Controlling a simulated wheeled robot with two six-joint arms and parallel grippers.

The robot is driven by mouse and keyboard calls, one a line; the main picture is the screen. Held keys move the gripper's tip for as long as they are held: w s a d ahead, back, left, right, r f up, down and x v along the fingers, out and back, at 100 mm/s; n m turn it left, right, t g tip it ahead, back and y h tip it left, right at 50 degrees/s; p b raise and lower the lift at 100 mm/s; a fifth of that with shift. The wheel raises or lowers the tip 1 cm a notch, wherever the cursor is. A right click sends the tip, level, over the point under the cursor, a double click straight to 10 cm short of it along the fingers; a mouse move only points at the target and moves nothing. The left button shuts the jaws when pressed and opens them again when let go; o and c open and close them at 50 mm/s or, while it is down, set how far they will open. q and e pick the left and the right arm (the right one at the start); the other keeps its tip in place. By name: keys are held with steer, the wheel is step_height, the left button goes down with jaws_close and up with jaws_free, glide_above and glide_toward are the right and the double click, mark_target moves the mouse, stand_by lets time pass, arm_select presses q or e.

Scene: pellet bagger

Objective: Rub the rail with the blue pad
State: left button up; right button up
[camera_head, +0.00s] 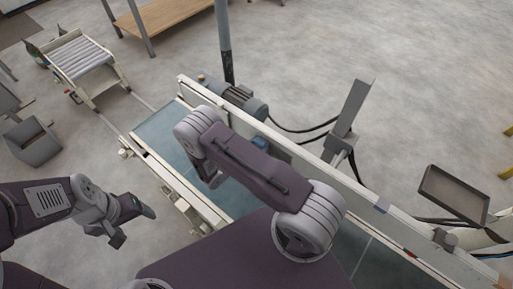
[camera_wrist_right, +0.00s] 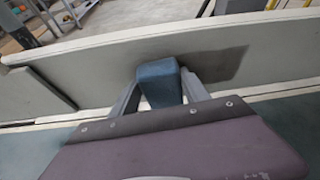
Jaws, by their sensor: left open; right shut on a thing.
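The rail (camera_head: 318,168) is a long pale side wall along the far edge of the conveyor belt. It crosses the right wrist view (camera_wrist_right: 90,66), with a dark grey patch (camera_wrist_right: 224,65) on its face. My right gripper (camera_wrist_right: 161,90) is shut on the blue pad (camera_wrist_right: 159,78). The pad is up against or very near the rail face, just left of the dark patch; contact is hard to tell. In the head view my right forearm hides most of that gripper. My left gripper (camera_head: 133,226) is open and empty, left of the conveyor.
The blue-green belt (camera_head: 164,136) runs under my right arm. A motor (camera_head: 243,101), a post (camera_head: 224,45) and a bracket (camera_head: 350,118) with cables stand behind the rail. A brown tray (camera_head: 453,194) is at right. A roller stand (camera_head: 78,56) is at upper left.

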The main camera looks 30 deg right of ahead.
mark_target(278, 152)
steer(key=shift+d, duration=0.1)
steer(key=shift+s+d+p, duration=0.4)
steer(key=shift+s, duration=0.55)
steer(key=shift+s+d+p, duration=0.45)
steer(key=shift+s, duration=0.5)
steer(key=shift+s+d+p, duration=0.4)
steer(key=shift+s, duration=0.55)
steer(key=shift+s+d, duration=0.1)
steer(key=shift+s, duration=0.25)
